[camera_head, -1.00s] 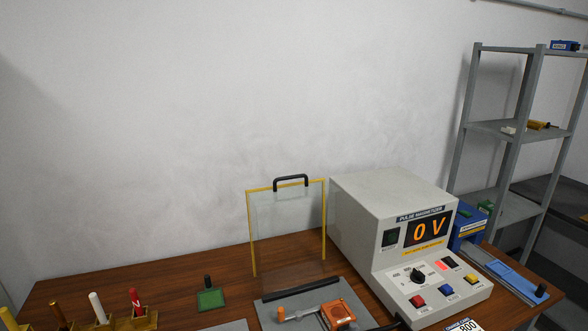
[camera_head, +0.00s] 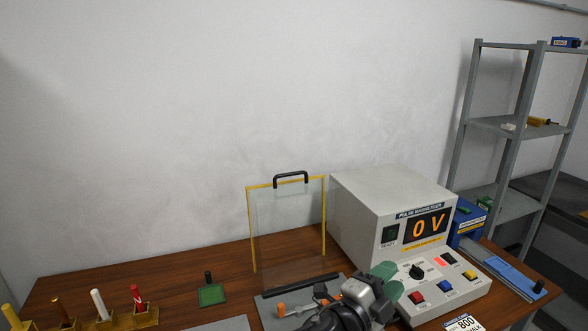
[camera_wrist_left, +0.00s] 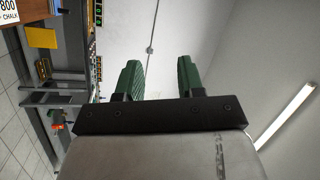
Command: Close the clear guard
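The clear guard (camera_head: 287,225) is a see-through panel with yellow side edges and a black handle (camera_head: 291,177) on its top edge. It stands raised, upright behind the grey base plate (camera_head: 268,318) to the left of the magnetizer. My left gripper (camera_head: 389,281), with green fingers, is in front of the magnetizer's panel, lower right of the guard and apart from its handle. The left wrist view shows its two fingers (camera_wrist_left: 160,80) spread with nothing between them. My left arm hides most of the orange fixture on the plate. My right gripper is not in view.
The pulse magnetizer (camera_head: 385,215) reads 0 V and has a knob and coloured buttons. A rack with several rods (camera_head: 100,306) stands at the left, near a green pad (camera_head: 212,295). A blue box (camera_head: 466,225) and a grey shelf (camera_head: 500,130) are at the right.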

